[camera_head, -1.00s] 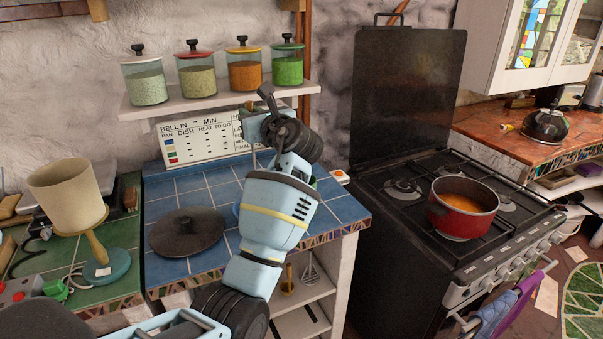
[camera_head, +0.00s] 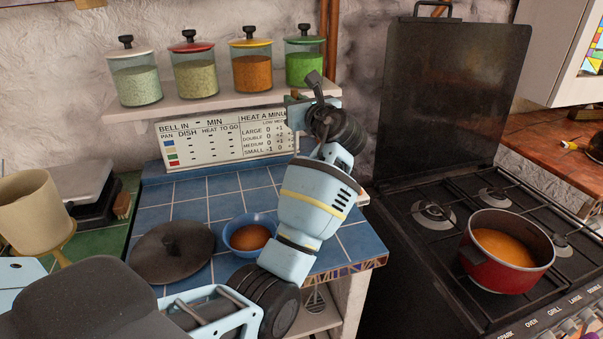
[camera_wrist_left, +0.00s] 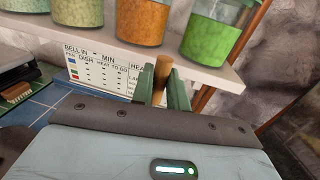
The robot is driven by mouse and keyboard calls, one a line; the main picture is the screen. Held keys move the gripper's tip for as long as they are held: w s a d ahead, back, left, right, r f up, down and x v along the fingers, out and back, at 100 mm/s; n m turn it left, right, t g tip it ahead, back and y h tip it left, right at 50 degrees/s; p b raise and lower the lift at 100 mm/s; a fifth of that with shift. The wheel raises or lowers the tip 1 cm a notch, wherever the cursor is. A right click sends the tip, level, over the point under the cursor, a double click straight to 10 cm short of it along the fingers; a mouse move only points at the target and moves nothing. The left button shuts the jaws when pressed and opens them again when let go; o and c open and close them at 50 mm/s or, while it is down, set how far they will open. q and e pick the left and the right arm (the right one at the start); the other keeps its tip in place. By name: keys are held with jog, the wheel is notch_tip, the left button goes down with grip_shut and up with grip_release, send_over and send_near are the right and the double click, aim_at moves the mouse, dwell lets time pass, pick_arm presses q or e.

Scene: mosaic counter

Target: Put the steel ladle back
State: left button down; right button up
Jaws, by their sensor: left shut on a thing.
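My left gripper (camera_head: 312,102) is raised in front of the shelf's right end, below the green jar. In the left wrist view the gripper (camera_wrist_left: 163,92) has its fingers closed on a brown, wood-like handle (camera_wrist_left: 162,71). This looks like the handle of the steel ladle; its steel part is hidden in both views. A red pot (camera_head: 492,277) of orange soup stands on the stove. A blue bowl (camera_head: 230,236) with orange soup sits on the tiled counter, left of my arm. My right gripper is not in view.
The white shelf (camera_head: 200,108) holds several lidded jars, with a bell-and-heat board (camera_head: 215,150) below. A dark lid (camera_head: 172,252) lies on the blue tiles (camera_head: 180,195). The black stove (camera_head: 415,255) with its raised cover (camera_head: 440,95) stands right of the counter. Tiles behind the lid are clear.

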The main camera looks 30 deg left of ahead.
pick_arm(q)
notch_tip(320, 180, down, 4)
jog(key=shift+w+f, duration=0.15)
jog(key=shift+f, duration=0.05)
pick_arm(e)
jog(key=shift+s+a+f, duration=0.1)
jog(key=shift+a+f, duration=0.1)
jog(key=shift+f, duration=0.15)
pick_arm(q)
notch_tip(320, 180, down, 5)
jog(key=shift+b, duration=0.6)
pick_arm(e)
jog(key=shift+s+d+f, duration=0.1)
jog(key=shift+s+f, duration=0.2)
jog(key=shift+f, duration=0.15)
pick_arm(q)
jog(key=shift+f, duration=0.15)
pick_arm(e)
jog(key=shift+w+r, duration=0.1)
pick_arm(q)
jog(key=c, duration=1.4)
grip_release()
jog(key=shift+o, duration=0.2)
